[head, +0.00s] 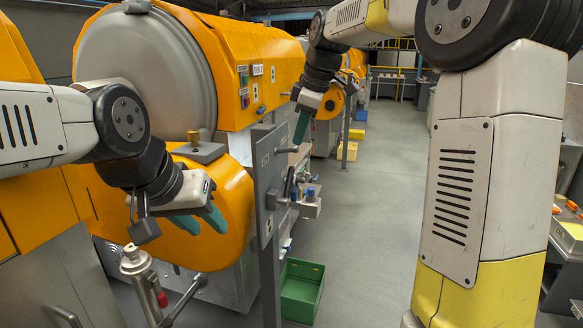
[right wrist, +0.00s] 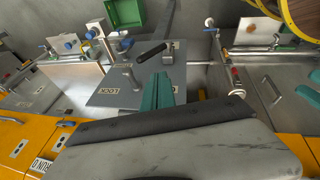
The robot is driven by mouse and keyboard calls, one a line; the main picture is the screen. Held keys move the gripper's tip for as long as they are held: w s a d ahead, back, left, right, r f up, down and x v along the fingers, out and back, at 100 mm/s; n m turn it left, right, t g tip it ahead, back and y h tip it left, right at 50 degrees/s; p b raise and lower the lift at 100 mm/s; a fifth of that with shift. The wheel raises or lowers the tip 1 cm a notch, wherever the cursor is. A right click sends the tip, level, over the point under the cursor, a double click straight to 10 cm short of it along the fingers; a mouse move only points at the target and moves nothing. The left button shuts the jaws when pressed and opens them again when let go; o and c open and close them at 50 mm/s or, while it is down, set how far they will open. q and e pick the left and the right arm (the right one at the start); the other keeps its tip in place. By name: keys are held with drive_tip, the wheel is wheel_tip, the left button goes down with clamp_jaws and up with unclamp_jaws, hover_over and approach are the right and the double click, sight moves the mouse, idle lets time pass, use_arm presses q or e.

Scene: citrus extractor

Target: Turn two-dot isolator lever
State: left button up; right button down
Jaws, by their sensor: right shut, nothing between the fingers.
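A grey upright panel (head: 268,150) stands by the orange machine, and its plate (right wrist: 105,85) fills the middle of the right wrist view. A lever with a black handle (right wrist: 152,51) sits at the plate's far edge, with a short grey post (right wrist: 131,76) nearer. A label on the plate seems to read LOCK; I cannot make out a two-dot mark. My left gripper (head: 203,222) is open and empty before the orange housing, left of the panel.
A green crate (head: 302,290) lies on the floor right of the panel post. Valves and pipe fittings (head: 305,195) stick out beyond the panel. A steel pipe with a red fitting (head: 150,285) stands below my left gripper.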

drive_tip(key=s+t, duration=0.1)
drive_tip(key=s, duration=0.1)
approach(288, 179)
wheel_tip(288, 179, down, 3)
drive_tip(key=s+a, duration=0.1)
drive_tip(key=shift+w+a+f+y, duration=0.15)
drive_tip(key=shift+w+f+y, duration=0.25)
drive_tip(key=shift+w+f, duration=0.75)
drive_tip(key=shift+w, duration=0.3)
